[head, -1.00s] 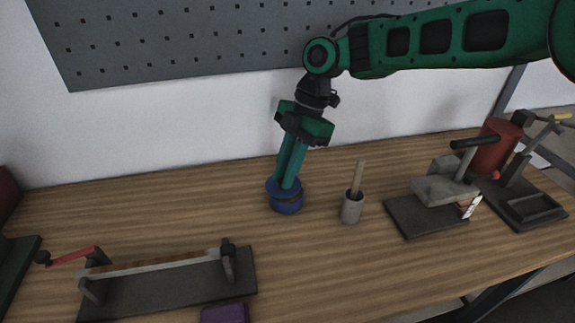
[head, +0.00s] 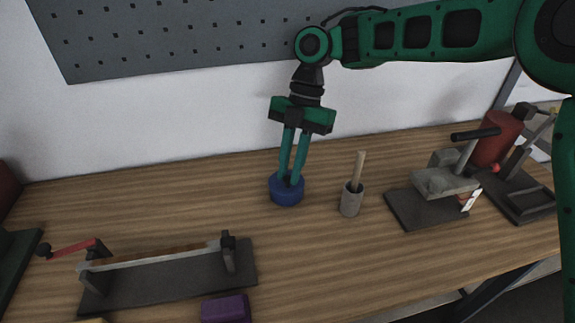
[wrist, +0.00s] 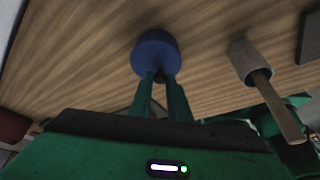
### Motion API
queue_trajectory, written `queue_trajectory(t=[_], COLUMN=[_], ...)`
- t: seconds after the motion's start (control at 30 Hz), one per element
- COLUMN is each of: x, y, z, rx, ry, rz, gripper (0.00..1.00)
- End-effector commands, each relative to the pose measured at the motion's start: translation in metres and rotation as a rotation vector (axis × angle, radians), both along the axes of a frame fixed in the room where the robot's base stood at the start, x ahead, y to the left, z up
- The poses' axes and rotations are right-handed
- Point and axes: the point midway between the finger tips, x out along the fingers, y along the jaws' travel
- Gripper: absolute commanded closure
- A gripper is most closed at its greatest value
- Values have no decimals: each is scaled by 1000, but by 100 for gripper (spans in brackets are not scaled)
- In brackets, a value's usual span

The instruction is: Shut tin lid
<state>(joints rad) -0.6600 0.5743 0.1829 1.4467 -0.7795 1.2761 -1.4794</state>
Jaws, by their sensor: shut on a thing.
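The round blue tin (head: 287,199) stands upright on the wooden bench, left of the middle; it also shows in the wrist view (wrist: 152,52). My gripper (head: 291,181) points down over it, its two green fingers reaching the tin's top. In the wrist view the fingertips (wrist: 161,77) are at the lid with a small dark part between them, and a narrow gap shows between the fingers. The gripper is shut on the tin lid, whose grasped part is mostly hidden. No brown band shows between lid and body.
A grey cup with a wooden-handled tool (head: 351,199) stands close right of the tin. A grey press (head: 437,190) and a red device (head: 496,140) are farther right. A long dark fixture (head: 168,275) and a purple block (head: 225,308) lie front left.

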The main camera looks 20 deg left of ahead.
Motion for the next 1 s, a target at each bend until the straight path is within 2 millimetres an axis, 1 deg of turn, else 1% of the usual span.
queue_trajectory(t=[0.03,0.2,0.23,0.27,0.3,0.57,0.67,0.77,1.0], x=[4,4,4,4,4,2,3,6,22], y=[-2,-3,-3,-3,-3,-1,-1,-1,-3], z=[2,2,2,2,2,1,4,12,47], rx=[-2,-3,-3,-3,-3,-3,-2,-1,1], ry=[-6,-6,-6,-6,-5,-2,-1,-1,-1], rz=[-5,-6,-6,-6,-6,-3,-4,-2,-5], gripper=[100,100,76,69,65,65,65,65,65])
